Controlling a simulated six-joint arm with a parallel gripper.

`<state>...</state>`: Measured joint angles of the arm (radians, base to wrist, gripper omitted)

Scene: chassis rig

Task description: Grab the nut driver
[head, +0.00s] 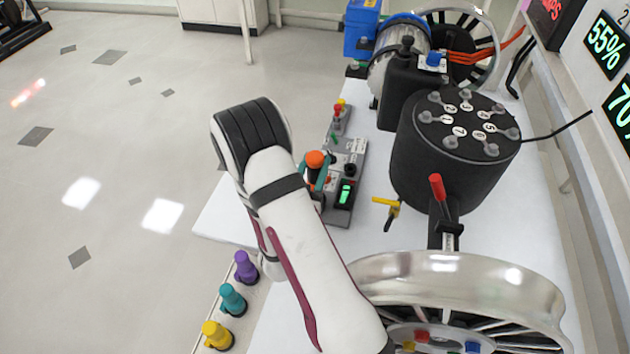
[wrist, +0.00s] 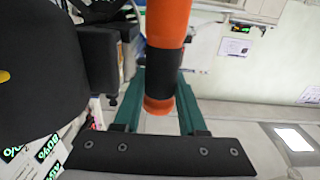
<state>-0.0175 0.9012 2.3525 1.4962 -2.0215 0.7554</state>
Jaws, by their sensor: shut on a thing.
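The nut driver shows in the wrist view as an orange handle (wrist: 168,22) with a black band and an orange end below it. My gripper (wrist: 160,92) has its two green fingers shut on it, one on each side. In the head view the orange top of the nut driver (head: 316,159) shows just right of my white arm, next to the grey panel. My gripper (head: 320,180) is mostly hidden there behind the arm. The nut driver's lower end is hidden in the head view.
A grey panel (head: 348,160) with a green display lies close by. Purple (head: 246,268), teal (head: 232,299) and yellow (head: 216,335) handled pieces stand at lower left. A black drum (head: 430,165), a silver wheel (head: 450,275) and a motor (head: 385,75) crowd the white table's right side.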

